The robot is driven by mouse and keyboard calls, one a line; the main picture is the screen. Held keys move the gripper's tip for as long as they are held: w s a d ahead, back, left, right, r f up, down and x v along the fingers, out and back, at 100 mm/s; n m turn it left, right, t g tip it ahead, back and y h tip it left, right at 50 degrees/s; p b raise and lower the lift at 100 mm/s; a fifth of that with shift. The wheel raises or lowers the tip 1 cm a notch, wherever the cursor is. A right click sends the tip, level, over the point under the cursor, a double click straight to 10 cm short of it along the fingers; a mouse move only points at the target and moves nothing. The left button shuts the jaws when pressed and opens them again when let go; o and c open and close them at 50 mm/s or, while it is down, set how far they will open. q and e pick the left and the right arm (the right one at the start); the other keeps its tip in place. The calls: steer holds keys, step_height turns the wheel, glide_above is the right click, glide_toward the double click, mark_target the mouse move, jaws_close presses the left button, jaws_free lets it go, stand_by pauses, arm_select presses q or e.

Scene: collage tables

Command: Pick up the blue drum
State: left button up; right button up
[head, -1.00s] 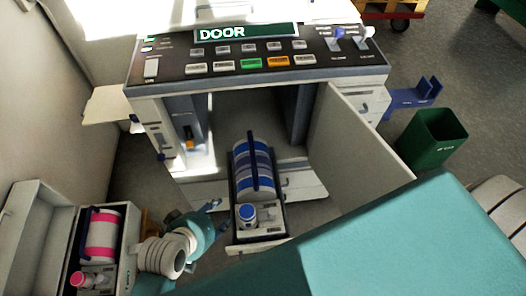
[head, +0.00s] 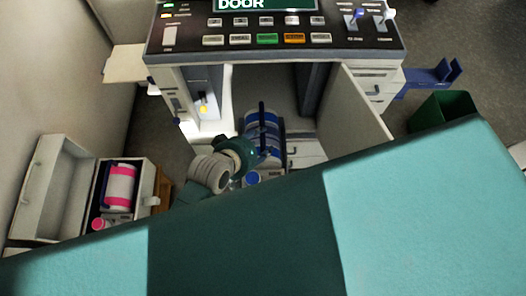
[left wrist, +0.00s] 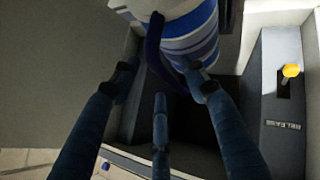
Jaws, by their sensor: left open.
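The blue drum (head: 264,123), striped blue and white with a dark blue handle, sits in the open bay of the machine. In the left wrist view, the drum (left wrist: 190,38) is at the top, and its handle (left wrist: 154,50) curves down between my fingers. My left gripper (head: 262,150) is open at the near side of the drum, partly covering its lower part in the head view. In the left wrist view, the fingers of my left gripper (left wrist: 161,82) are spread around the handle's lower end; contact cannot be told. My right gripper is not in view.
The machine's open door (head: 358,105) stands right of the bay. A yellow-tipped release lever (left wrist: 290,71) is on the bay's side. A green bin (head: 445,110) stands at right.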

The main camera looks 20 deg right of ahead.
mark_target(263, 140)
arm_select(q)
steer(key=x, duration=0.3)
steer(key=shift+w+d, duration=0.1)
steer(key=shift+d, duration=0.05)
jaws_close()
